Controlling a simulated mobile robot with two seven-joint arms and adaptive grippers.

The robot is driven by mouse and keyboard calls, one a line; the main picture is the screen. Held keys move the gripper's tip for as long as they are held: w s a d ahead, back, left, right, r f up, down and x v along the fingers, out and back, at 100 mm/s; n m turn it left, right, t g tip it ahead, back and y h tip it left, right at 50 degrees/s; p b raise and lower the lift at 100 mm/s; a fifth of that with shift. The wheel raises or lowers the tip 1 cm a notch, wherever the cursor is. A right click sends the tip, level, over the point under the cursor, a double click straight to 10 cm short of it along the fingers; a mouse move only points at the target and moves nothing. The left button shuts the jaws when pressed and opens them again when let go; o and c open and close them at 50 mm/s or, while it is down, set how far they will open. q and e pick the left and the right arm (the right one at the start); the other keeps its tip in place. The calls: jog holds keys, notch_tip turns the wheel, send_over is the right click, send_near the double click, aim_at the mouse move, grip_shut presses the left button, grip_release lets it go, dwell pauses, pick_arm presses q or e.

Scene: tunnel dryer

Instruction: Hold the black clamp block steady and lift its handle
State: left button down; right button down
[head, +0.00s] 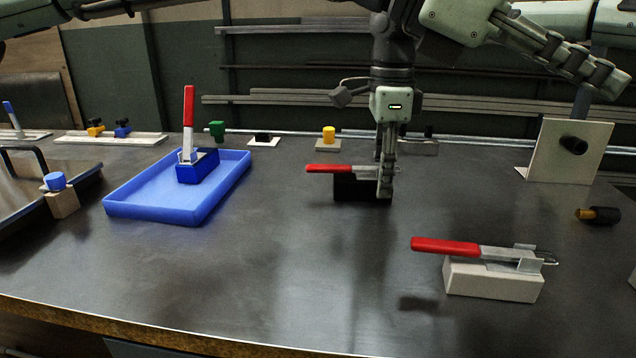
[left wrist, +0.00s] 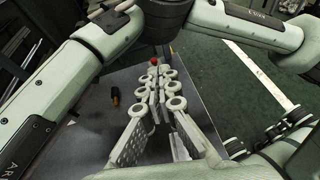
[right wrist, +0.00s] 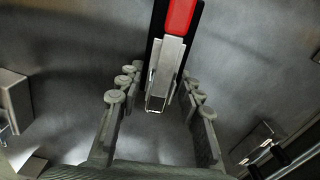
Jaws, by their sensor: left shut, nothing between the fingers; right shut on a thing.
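The black clamp block (head: 358,188) sits on the dark table, and its red handle (head: 330,168) lies flat, pointing left. My right gripper (head: 386,188) comes down from above and is shut on the block's right end. In the right wrist view the red handle (right wrist: 181,14) and the clamp's metal part (right wrist: 165,72) lie between the two fingers (right wrist: 160,100); most of the block is hidden under them. My left gripper (head: 606,82) is shut and empty, high at the right, well away from the block. Its closed fingers show in the left wrist view (left wrist: 155,85).
A beige block with a red-handled clamp (head: 492,281) stands front right. A blue tray (head: 150,209) holds a blue clamp block (head: 198,167) with its red handle upright. An upright beige plate (head: 556,160) with a black knob stands at the right. The front middle of the table is clear.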

aim_at(317, 204)
pick_arm(q)
jog(key=w+d+f+n+t, duration=0.1)
jog(key=w+f+n+t, duration=0.8)
jog(key=n+t, duration=0.3)
jog(key=a+f+n+t+y, duration=0.1)
jog(key=a+f+n+y, duration=0.1)
jog(key=a, duration=0.2)
jog(key=w+a+f+n+t+y, duration=0.1)
jog(key=a+f+n+t+y, duration=0.1)
jog(key=a, duration=0.2)
jog(key=w+a+f+n+t+y, duration=0.1)
jog(key=a+f+n+y, duration=0.1)
jog(key=a, duration=0.3)
jog(key=shift+w+f+n+y, duration=0.2)
jog(key=shift+n+y, duration=0.3)
jog(key=shift+y, duration=0.1)
jog(key=a+y, duration=0.2)
jog(key=a, duration=0.2)
jog(key=s+a+f+n+t+y, duration=0.1)
jog(key=a+y, duration=0.1)
jog(key=a, duration=0.1)
jog(key=a+n+y, duration=0.1)
jog(key=a+y, duration=0.1)
jog(key=a, duration=0.2)
jog(key=shift+s+a+f+t, duration=0.3)
jog(key=shift+s+f+t, duration=0.05)
jog(key=shift+f+t, duration=0.05)
jog(key=x, duration=1)
jog(key=shift+r, duration=0.15)
